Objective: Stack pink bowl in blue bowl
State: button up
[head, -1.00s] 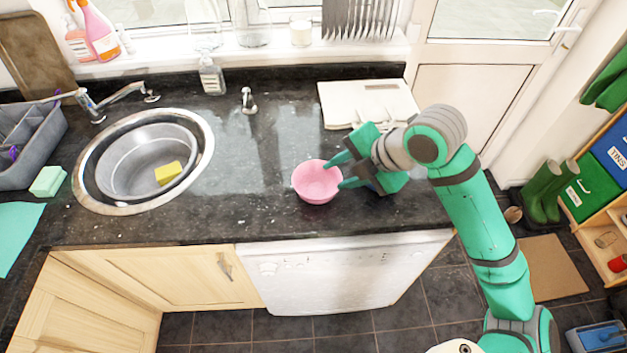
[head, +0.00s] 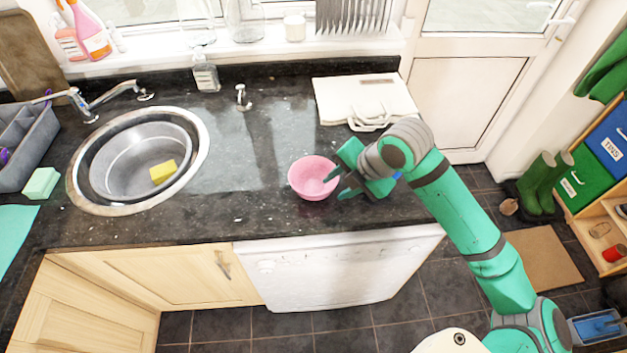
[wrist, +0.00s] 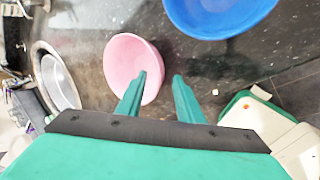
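The pink bowl (head: 308,181) stands upright on the dark counter, right of the sink. It also shows in the wrist view (wrist: 124,62). My gripper (head: 333,184) is at its right side, fingers apart and pointing left. In the wrist view my gripper (wrist: 160,76) is open: the left finger overlaps the bowl's inside and the right finger lies outside its rim. Whether either finger touches the bowl cannot be told. The blue bowl (wrist: 220,14) shows at the top of the wrist view, apart from the pink bowl. In the head view it is mostly hidden by my arm.
The sink (head: 140,160) with a yellow sponge (head: 163,171) is at the left. A pale board (head: 345,98) lies at the back, behind my gripper. The counter between sink and pink bowl is clear. The counter's front edge is close to the bowls.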

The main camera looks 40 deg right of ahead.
jog(key=shift+x, duration=1.25)
jog(key=shift+r, duration=0.1)
jog(key=c, duration=0.3)
jog(key=shift+s, duration=0.1)
jog(key=c, duration=0.5)
grip_shut()
jog(key=shift+r, duration=0.1)
